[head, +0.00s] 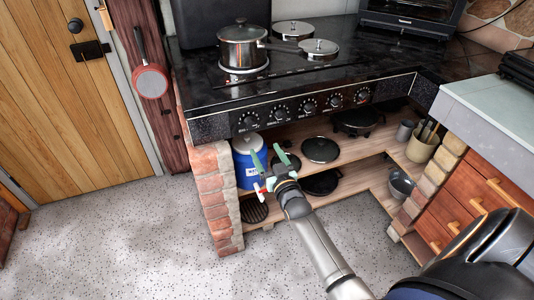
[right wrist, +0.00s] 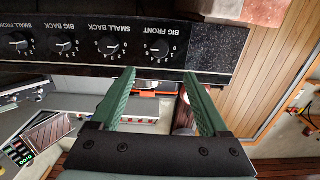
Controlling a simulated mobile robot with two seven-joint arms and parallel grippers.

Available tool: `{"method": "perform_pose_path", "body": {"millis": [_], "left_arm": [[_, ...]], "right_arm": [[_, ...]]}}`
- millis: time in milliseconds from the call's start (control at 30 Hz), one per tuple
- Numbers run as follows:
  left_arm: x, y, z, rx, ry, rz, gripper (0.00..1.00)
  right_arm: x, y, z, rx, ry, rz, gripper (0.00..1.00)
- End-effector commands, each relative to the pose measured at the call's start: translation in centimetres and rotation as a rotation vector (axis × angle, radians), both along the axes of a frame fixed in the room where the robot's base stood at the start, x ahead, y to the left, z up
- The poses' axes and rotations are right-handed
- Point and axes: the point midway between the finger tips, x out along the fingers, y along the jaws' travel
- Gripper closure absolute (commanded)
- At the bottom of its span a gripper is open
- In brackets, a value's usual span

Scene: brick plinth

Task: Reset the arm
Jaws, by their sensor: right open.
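My right arm reaches in from the lower right of the head view. Its gripper (head: 268,158) is in front of the open shelves under the stove, below the knob panel (head: 300,106). Its green fingers are spread apart with nothing between them. In the right wrist view the two fingers of the gripper (right wrist: 159,75) are also apart and empty, just short of the knob panel (right wrist: 75,45), which appears upside down. My left gripper is in neither view.
A blue-and-white container (head: 249,170) and dark lids (head: 320,150) are on the shelf behind the gripper. Brick pillars (head: 213,190) flank the shelves. The speckled floor (head: 130,245) at left is clear.

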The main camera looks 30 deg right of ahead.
Motion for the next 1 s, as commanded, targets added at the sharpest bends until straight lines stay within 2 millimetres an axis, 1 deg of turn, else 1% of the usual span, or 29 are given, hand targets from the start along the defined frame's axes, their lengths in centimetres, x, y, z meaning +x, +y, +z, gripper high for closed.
{"method": "perform_pose_path", "body": {"millis": [333,367,467,567,600,667,700,733,767,800,900,1000], "left_arm": [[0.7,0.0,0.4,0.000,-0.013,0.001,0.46],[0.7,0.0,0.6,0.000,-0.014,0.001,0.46],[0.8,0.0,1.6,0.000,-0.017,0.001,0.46],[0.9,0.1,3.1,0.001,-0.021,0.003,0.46],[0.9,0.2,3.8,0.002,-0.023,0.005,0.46],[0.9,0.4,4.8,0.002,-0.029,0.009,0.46],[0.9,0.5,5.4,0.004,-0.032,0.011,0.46],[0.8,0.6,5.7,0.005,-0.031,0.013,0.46],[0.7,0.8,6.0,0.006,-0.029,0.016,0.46],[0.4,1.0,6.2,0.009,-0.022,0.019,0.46],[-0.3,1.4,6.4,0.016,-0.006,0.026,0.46],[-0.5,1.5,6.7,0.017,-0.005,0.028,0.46]], "right_arm": [[-0.2,0.1,-0.1,-0.002,0.006,0.003,0.22],[-0.4,0.2,-0.2,-0.002,0.014,0.006,0.22],[-2.0,1.5,-1.1,-0.010,0.073,0.038,0.22],[-5.4,3.9,-2.8,-0.021,0.187,0.101,0.22],[-7.2,5.2,-3.6,-0.023,0.245,0.133,0.22],[-10.2,7.3,-4.7,-0.022,0.332,0.183,0.22],[-12.4,8.7,-5.4,-0.020,0.390,0.217,0.22],[-14.0,9.8,-5.8,-0.016,0.433,0.242,0.22],[-15.6,10.8,-6.2,-0.011,0.474,0.266,0.22],[-17.7,12.1,-6.6,-0.005,0.525,0.297,0.22],[-22.4,14.8,-7.2,0.014,0.634,0.361,0.22],[-25.5,16.5,-7.4,0.029,0.705,0.403,0.22]]}}
